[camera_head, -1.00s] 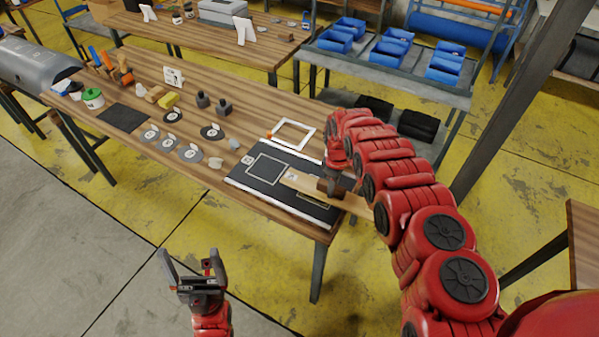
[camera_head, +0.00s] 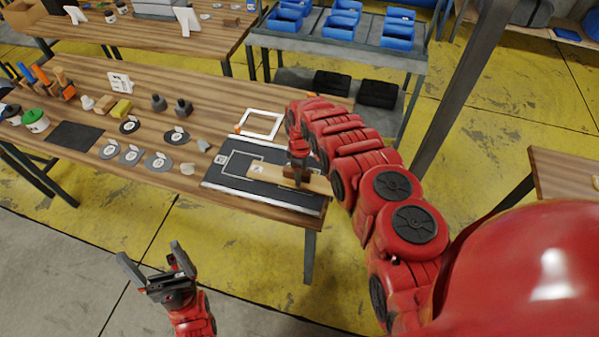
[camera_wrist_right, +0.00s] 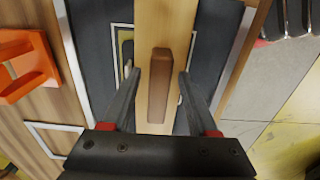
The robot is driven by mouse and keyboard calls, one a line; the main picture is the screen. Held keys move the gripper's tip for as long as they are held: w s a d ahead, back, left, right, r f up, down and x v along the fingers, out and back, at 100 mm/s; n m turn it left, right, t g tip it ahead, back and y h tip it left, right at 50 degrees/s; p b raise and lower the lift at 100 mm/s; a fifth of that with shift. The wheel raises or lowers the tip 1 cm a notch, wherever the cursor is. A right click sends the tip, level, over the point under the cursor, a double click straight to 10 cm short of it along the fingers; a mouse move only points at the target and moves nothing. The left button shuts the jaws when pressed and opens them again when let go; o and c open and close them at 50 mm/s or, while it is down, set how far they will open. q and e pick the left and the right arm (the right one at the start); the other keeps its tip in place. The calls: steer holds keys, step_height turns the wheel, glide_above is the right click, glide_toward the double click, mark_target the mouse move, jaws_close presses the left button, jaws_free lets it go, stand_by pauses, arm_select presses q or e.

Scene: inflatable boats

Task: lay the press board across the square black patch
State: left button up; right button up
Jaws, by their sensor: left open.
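The press board (camera_head: 268,174) is a pale wooden plank with a brown grip bar (camera_wrist_right: 160,85). It lies over the dark mat (camera_head: 215,177) and hides part of it. In the right wrist view, parts of a light outline (camera_wrist_right: 113,55) show on both sides of the board. A dark area with a tan edge shows beside the board; I cannot tell whether this is the square black patch. My right gripper (camera_wrist_right: 160,78) is over the board, its fingers either side of the bar with visible gaps. My left gripper (camera_head: 150,264) is open and empty, in front of the bench.
A white square frame (camera_head: 262,124) with an orange part lies behind the mat. A dark square sheet (camera_head: 75,135), several round discs (camera_head: 130,155) and dark weights (camera_head: 182,107) are further left on the bench. Blue bins (camera_head: 404,33) stand on a rack behind.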

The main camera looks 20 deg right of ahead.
steer(key=shift+w+a, duration=0.15)
step_height(320, 180, up, 9)
steer(key=b, duration=0.3)
steer(key=shift+f, duration=0.2)
step_height(320, 180, up, 3)
steer(key=shift+r+p, duration=0.2)
steer(key=shift+p, duration=0.8)
steer(key=shift+f, duration=0.15)
